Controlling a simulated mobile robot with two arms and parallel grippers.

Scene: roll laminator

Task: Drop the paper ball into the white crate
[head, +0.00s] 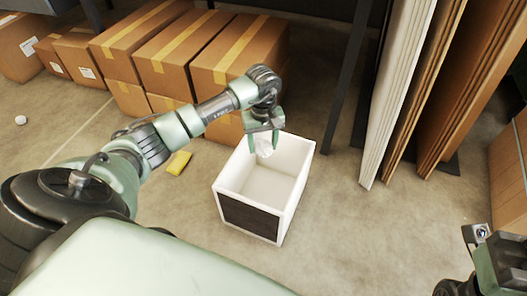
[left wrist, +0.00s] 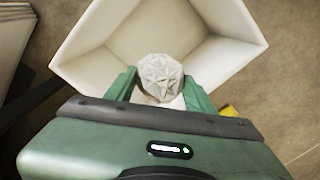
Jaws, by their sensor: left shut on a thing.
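The paper ball (left wrist: 161,76) is white and crumpled. My left gripper (left wrist: 160,88) is shut on it, with one green finger on each side. In the head view the left gripper (head: 264,143) points down at the back left of the white crate, and the ball (head: 264,148) shows partly between the fingers. The white crate (head: 302,172) stands open on the floor with a dark front panel; its visible inside looks empty. It also shows in the left wrist view (left wrist: 232,42), behind the ball. My right gripper (head: 475,236) is at the lower right, its fingers only partly seen.
Brown cardboard boxes (head: 165,60) are stacked behind the crate. White and brown panels (head: 400,80) lean at the right. A yellow object (head: 179,163) lies on the floor left of the crate. A small white object (head: 20,120) lies far left. Floor right of the crate is clear.

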